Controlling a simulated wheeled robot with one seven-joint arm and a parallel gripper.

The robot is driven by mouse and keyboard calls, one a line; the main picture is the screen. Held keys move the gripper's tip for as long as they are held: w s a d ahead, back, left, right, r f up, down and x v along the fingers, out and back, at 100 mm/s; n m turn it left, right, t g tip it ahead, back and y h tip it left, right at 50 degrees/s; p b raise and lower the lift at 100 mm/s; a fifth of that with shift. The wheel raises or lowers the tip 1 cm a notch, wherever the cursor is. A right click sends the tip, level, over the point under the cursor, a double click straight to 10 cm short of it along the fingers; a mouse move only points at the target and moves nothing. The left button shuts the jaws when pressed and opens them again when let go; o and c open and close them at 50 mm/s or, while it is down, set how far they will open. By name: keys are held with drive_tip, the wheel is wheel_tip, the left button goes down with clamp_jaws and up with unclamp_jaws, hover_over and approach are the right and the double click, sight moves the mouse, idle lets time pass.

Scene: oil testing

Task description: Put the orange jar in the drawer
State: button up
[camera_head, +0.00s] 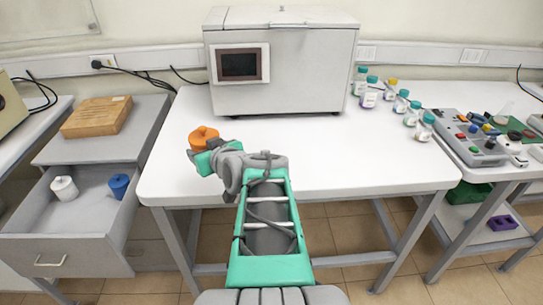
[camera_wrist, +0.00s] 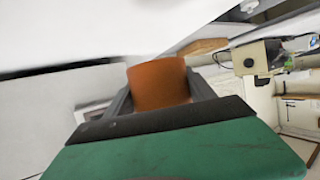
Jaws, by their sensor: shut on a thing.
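The orange jar (camera_head: 204,134) is at the left end of the white table, in my gripper (camera_head: 207,146). In the wrist view the orange jar (camera_wrist: 158,83) sits between the two dark fingers of my gripper (camera_wrist: 160,92), which are shut on it. In the head view my arm hides part of the jar's lower side, so I cannot tell whether it touches the table. The drawer (camera_head: 57,217) stands open at the lower left. It holds a white jar (camera_head: 64,188) and a blue jar (camera_head: 119,185).
A wooden box (camera_head: 97,117) lies on the cabinet top above the drawer. A large grey machine (camera_head: 283,65) stands at the back of the white table (camera_head: 330,160). Several small bottles (camera_head: 369,92) stand right of it. The front drawer floor is clear. A control panel (camera_head: 470,135) is far right.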

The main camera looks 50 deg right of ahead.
drive_tip(key=s+d+r+m+h, duration=0.1)
drive_tip(key=s+d+r, duration=0.2)
drive_tip(key=s+d, duration=0.6)
hover_over(254, 153)
drive_tip(key=shift+g, duration=0.4)
wheel_tip(254, 153, down, 10)
drive_tip(key=shift+w+f+p, duration=0.1)
drive_tip(key=shift+f+p, duration=0.1)
drive_tip(key=shift+p, duration=0.2)
wheel_tip(254, 153, down, 3)
drive_tip(key=shift+r+p, duration=0.1)
drive_tip(key=shift+p, duration=0.25)
drive_tip(key=shift+f+h+b, duration=0.25)
drive_tip(key=shift+h+b, duration=0.05)
drive_tip(key=o, duration=1.4)
drive_tip(key=shift+r, duration=0.15)
